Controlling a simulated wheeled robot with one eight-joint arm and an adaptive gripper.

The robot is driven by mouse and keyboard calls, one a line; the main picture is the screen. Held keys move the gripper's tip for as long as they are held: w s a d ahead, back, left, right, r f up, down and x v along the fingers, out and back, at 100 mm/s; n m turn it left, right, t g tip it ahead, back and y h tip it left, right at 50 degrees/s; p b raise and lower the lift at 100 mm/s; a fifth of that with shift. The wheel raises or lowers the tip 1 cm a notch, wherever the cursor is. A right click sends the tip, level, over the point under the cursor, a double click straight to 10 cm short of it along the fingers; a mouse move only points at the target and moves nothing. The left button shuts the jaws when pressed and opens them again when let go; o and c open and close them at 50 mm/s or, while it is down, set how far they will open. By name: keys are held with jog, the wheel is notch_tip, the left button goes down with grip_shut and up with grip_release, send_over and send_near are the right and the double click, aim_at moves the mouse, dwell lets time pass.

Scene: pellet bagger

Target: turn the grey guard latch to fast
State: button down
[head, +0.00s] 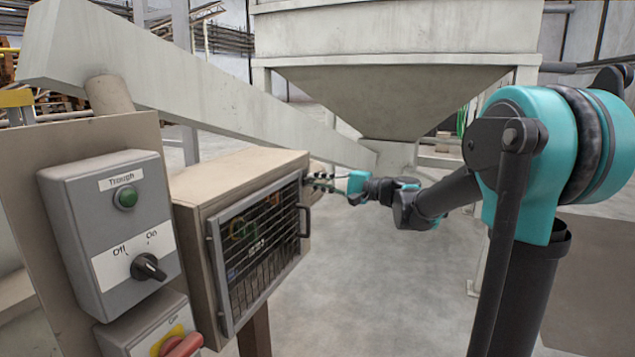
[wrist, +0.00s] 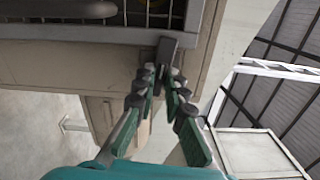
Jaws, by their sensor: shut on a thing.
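The grey guard latch (wrist: 167,50) shows in the wrist view as a small dark grey bar at the edge of the barred guard (wrist: 188,20). My gripper (wrist: 162,76) has its two green-padded fingers closed around the lower end of the latch. In the head view my gripper (head: 322,181) reaches the upper right side of the beige cabinet (head: 235,172). The barred guard (head: 258,250) lies against the cabinet's front there. The latch cannot be made out in the head view, and its marked positions are not readable.
A grey switch box (head: 75,235) labelled Trough, with a green lamp and a black Off/On knob, stands at the left. Below it is a red-handled switch (head: 182,345). A hopper (head: 395,85) and sloping chute (head: 200,85) stand behind. The floor (head: 370,270) right of the cabinet is clear.

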jog(key=shift+f+n, duration=0.1)
jog(key=shift+n, duration=0.6)
jog(key=c, duration=1.6)
grip_release()
jog(key=v, duration=1.2)
jog(key=shift+s, duration=0.1)
